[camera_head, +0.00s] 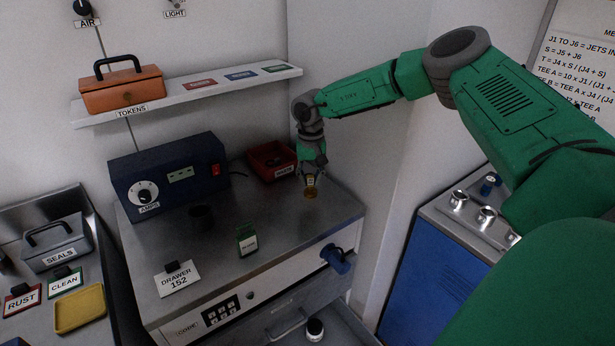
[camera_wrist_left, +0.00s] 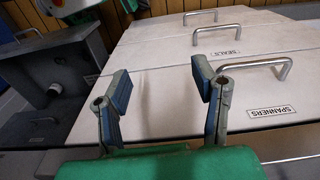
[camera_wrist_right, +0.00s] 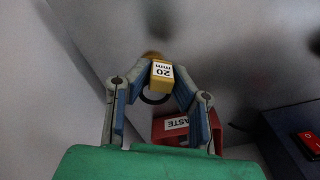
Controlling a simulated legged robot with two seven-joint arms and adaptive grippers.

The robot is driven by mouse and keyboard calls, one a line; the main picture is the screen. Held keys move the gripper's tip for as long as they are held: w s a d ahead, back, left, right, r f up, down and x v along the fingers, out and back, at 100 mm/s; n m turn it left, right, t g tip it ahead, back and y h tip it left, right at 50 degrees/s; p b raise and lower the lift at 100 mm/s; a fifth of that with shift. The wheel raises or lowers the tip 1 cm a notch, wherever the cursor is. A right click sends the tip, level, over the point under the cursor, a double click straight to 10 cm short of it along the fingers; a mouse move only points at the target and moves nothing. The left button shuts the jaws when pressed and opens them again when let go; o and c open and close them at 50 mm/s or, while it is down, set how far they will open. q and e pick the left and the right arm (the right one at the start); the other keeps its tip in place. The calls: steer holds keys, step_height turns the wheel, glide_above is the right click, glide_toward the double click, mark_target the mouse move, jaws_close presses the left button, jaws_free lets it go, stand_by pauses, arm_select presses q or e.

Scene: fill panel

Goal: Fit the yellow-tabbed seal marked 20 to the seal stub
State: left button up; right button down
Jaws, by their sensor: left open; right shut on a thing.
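My right gripper (camera_head: 312,174) is above the back right of the metal bench, beside the red waste bin. It is shut on the yellow-tabbed seal (camera_wrist_right: 161,74); the tab reads "20 mm" and a dark ring shows below it in the right wrist view. In the head view the seal (camera_head: 310,191) is small, at the fingertips. A brass-coloured round part (camera_wrist_right: 152,55) shows just behind the tab; I cannot tell if they touch. My left gripper (camera_wrist_left: 160,92) is open and empty, over pale drawers labelled SEALS and SPANNERS. I cannot identify the seal stub with certainty.
The red waste bin (camera_head: 268,161) and the blue dial box (camera_head: 168,176) stand at the bench's back. A green-framed card (camera_head: 247,240) and the DRAWER 152 sign (camera_head: 177,279) stand nearer. A blue fitting (camera_head: 337,260) juts from the front. A drawer below is open.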

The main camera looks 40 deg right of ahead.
steer(key=shift+d+f, duration=0.35)
steer(key=shift+f, duration=0.35)
steer(key=shift+d+f+b, duration=0.4)
steer(key=shift+f, duration=0.05)
steer(key=shift+a+r, duration=0.25)
steer(key=shift+a, duration=0.2)
steer(key=shift+a+r, duration=0.1)
steer(key=shift+a, duration=0.3)
steer(key=shift+s+d+f, duration=0.1)
steer(key=shift+d+f, duration=0.05)
steer(key=shift+d, duration=0.45)
steer(key=shift+s+d+f, duration=0.1)
steer(key=shift+d, duration=0.45)
steer(key=shift+w+a+r, duration=0.1)
steer(key=shift+a+r, duration=0.05)
steer(key=shift+a, duration=0.2)
steer(key=shift+a+r, duration=0.1)
steer(key=shift+a, duration=0.15)
arm_select(q)
steer(key=shift+d+f, duration=0.1)
steer(key=shift+f, duration=0.65)
steer(key=shift+d, duration=0.1)
